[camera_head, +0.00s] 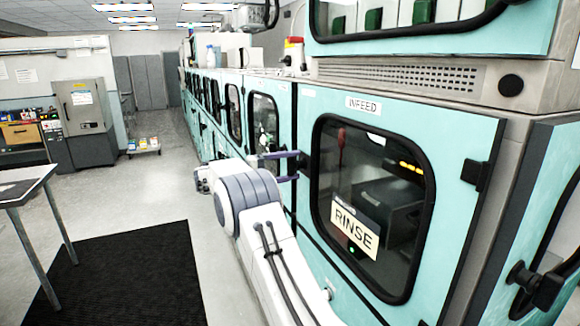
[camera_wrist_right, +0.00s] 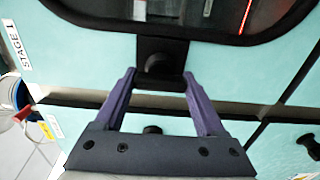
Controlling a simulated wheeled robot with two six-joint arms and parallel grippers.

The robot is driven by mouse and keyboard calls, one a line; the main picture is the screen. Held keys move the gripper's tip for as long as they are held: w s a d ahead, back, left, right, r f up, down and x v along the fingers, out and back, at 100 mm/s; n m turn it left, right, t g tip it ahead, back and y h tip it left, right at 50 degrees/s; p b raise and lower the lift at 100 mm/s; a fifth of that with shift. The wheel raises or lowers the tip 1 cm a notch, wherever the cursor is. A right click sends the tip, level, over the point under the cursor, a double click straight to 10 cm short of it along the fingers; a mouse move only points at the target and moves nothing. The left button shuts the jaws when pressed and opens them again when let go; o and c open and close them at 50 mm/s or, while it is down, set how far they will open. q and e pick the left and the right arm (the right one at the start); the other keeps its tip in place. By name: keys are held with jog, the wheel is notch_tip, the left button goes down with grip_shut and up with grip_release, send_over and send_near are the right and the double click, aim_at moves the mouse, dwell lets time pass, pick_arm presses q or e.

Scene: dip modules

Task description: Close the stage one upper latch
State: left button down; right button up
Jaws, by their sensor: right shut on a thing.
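My right gripper (camera_head: 297,166) reaches from the lower middle to the teal machine's side, at the left edge of the infeed door (camera_head: 440,130). In the right wrist view, the purple fingers of my right gripper (camera_wrist_right: 160,78) are shut on a black latch (camera_wrist_right: 157,60), one finger on each side. The latch sits below a dark window on a teal panel marked STAGE 1 (camera_wrist_right: 18,45). In the head view the fingers cover most of the latch area. I cannot tell whether the latch is fully closed. My left gripper is not in view.
A RINSE sign (camera_head: 355,227) shows in the infeed door's window. A dark knob (camera_wrist_right: 152,130) lies between the fingers, near the gripper body. A black mat (camera_head: 125,280) and a grey table (camera_head: 20,188) are at left.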

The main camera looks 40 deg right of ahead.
jog(key=o, duration=1.3)
jog(key=shift+w+a+f, duration=0.1)
jog(key=shift+w+a, duration=0.05)
jog(key=shift+a, duration=0.35)
jog(key=shift+b+v, duration=1.5)
jog(key=shift+v, duration=3.3)
